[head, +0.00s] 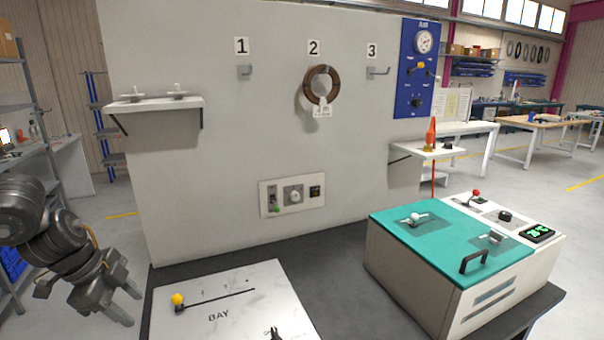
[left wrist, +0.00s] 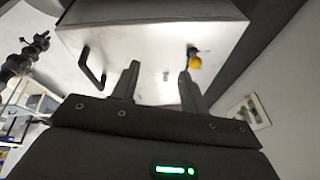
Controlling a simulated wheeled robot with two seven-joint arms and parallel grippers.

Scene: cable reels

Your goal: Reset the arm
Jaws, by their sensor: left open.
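My left arm comes in from the left in the head view. Its gripper (head: 134,309) is open and empty, in the air left of the white box marked BAY (head: 222,288). In the left wrist view the two fingers (left wrist: 158,72) stand apart with nothing between them. Beyond them is the same box (left wrist: 150,40), with its black handle (left wrist: 92,68) and yellow knob (left wrist: 195,62). A dark arm (left wrist: 25,58), seemingly my right one, shows small at the left of the wrist view. Its jaws are too small to read.
A teal-topped machine (head: 440,240) stands right on the dark bench (head: 345,277). The wall (head: 180,180) behind has numbered hooks, a brown reel (head: 322,85) on hook 2, a control panel (head: 292,195) and a white shelf (head: 155,105). Bare bench lies between box and machine.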

